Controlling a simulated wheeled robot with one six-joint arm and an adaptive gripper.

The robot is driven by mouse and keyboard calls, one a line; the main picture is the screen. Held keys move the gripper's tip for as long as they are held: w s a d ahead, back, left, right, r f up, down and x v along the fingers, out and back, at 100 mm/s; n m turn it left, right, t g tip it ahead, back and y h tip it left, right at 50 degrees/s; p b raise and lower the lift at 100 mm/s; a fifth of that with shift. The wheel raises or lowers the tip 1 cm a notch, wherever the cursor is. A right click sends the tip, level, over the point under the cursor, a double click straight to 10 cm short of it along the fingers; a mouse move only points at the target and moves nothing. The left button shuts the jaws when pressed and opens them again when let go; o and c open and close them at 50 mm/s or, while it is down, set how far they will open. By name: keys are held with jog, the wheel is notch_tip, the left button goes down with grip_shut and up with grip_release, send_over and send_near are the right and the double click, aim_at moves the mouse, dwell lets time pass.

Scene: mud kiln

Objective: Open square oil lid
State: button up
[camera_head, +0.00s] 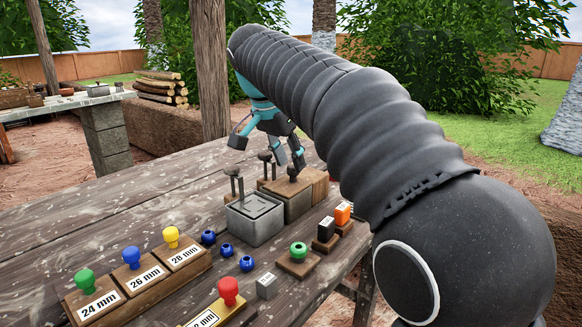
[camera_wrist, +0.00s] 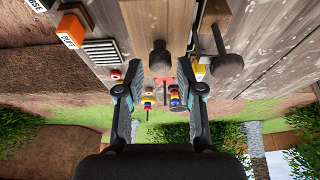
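Two square grey boxes stand on the wooden table. The nearer box (camera_head: 254,222) has a flat grey square top. The box behind it carries a wooden lid (camera_head: 312,184) with a dark knob (camera_head: 292,173). I cannot tell which is the oil box. My gripper (camera_head: 270,150) is above and behind the boxes, with its fingers spread and nothing visible between them. In the wrist view my gripper (camera_wrist: 160,92) is open, and a dark round knob (camera_wrist: 159,57) on a wooden board lies ahead between the fingertip lines, apart from both fingers.
Dark upright handles (camera_head: 234,180) stand beside the boxes. A wooden post (camera_head: 210,70) rises behind.

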jog(key=shift+x, duration=0.75)
jog(key=shift+c, duration=0.3)
grip_shut()
jog(key=shift+w, duration=0.1)
